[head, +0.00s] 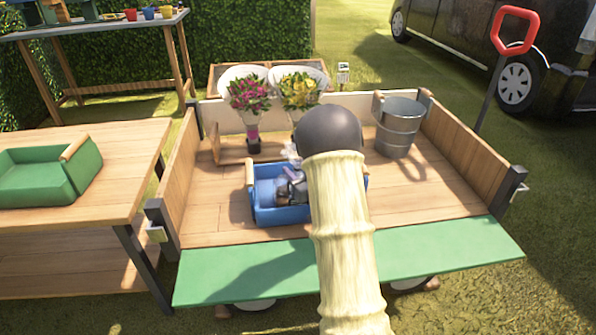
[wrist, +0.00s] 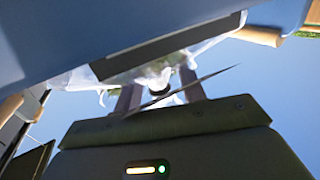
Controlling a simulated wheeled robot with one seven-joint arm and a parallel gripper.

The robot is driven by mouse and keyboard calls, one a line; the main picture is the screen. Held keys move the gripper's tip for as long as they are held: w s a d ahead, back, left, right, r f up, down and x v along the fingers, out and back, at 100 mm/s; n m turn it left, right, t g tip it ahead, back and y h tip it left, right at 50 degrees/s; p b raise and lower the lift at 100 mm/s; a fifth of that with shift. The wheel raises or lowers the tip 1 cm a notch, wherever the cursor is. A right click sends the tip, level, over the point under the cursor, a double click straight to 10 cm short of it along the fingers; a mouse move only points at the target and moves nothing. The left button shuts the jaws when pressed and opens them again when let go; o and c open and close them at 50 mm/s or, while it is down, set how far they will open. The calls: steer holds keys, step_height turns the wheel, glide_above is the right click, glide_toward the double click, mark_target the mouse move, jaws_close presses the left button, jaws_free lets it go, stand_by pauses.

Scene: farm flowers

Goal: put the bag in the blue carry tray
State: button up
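The blue carry tray (head: 262,217) stands on the cart bed, its right part hidden behind my arm. My gripper (head: 291,186) is low over the inside of the tray. In the wrist view, my gripper's two dark fingers (wrist: 158,95) stand apart. A clear, whitish plastic bag (wrist: 210,45) lies just beyond them, and a pale tuft shows in the gap between the fingers. Blue tray surfaces (wrist: 280,85) surround the bag in that view. The bag's lower part is hidden, and I cannot make it out clearly in the head view.
A metal bucket (head: 399,127) stands at the back right of the cart, with bouquets (head: 250,95) at the back. Wooden side boards (head: 463,150) edge the bed; a green flap (head: 440,255) is in front. A green tray (head: 75,180) sits on the left table.

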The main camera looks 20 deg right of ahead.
steer(key=shift+r, duration=0.1)
steer(key=shift+s, duration=0.1)
steer(key=s+d+p, duration=0.1)
steer(key=s+p, duration=0.1)
steer(key=s, duration=0.9)
steer(key=shift+s+d, duration=0.3)
steer(key=shift+w, duration=0.1)
steer(key=s+a+m+g+h, duration=0.1)
steer(key=s+a+g+h, duration=0.1)
steer(key=s+a+g, duration=1.3)
steer(key=shift+s+a+f+m+h, duration=0.2)
steer(key=shift+s+a+m+h, duration=0.1)
steer(key=shift+s+a, duration=0.4)
